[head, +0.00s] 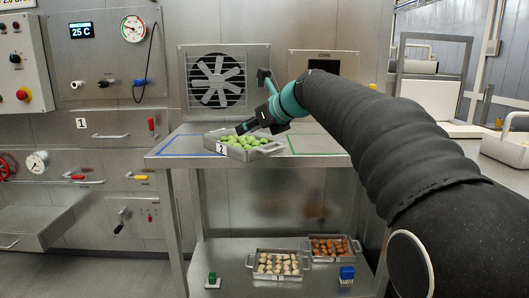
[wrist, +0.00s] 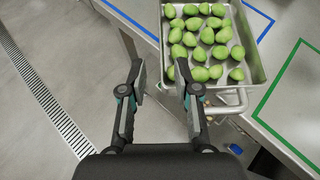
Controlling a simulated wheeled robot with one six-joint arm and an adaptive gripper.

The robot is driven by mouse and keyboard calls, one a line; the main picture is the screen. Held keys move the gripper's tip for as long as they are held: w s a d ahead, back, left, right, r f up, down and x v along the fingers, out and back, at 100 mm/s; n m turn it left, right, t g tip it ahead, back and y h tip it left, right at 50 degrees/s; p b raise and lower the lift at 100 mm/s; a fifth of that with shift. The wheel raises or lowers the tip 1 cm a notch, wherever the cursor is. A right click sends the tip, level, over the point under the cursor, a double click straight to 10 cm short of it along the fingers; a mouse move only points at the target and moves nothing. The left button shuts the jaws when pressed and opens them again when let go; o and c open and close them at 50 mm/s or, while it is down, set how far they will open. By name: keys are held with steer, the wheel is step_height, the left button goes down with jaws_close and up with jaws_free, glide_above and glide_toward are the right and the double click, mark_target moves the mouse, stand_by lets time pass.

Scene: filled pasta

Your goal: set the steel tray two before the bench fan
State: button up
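Steel tray two (head: 222,149), labelled 2 and filled with green pasta, is at the bench's front edge, overlapping the corner of the blue outline. In the wrist view the tray (wrist: 262,72) appears to reach past the bench edge; I cannot tell whether it rests fully on the top. My gripper (head: 243,128) is over the tray in the head view. In the wrist view my gripper (wrist: 160,78) has its fingers apart, with the tray's near left corner between or beyond them; contact is unclear. The bench fan (head: 215,80) is on the wall behind the tray.
A green outline (head: 292,145) marks the bench right of the tray, below a panel labelled CORE. The lower shelf holds a tray of pale pasta (head: 278,276), a tray of orange pasta (head: 333,259), a green block (head: 212,278) and a blue block (head: 347,273).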

steer(key=s+d+f+n+g+h, duration=0.1)
steer(key=s+d+f+n+h, duration=0.1)
steer(key=s+d+f+n, duration=0.3)
steer(key=s+d+f+n+g+h, duration=0.1)
steer(key=s+d+f+n+h, duration=0.2)
steer(key=s+f+n, duration=0.9)
steer(key=s+d+f+n+g+h, duration=0.1)
steer(key=s+d+f+n+h, duration=0.2)
steer(key=s, duration=1.8)
steer(key=d+f+n, duration=0.4)
steer(key=f+n, duration=0.2)
steer(key=n, duration=0.1)
steer(key=shift+s+d+f+g, duration=0.2)
steer(key=shift+s+f+g, duration=0.05)
steer(key=shift+g, duration=0.05)
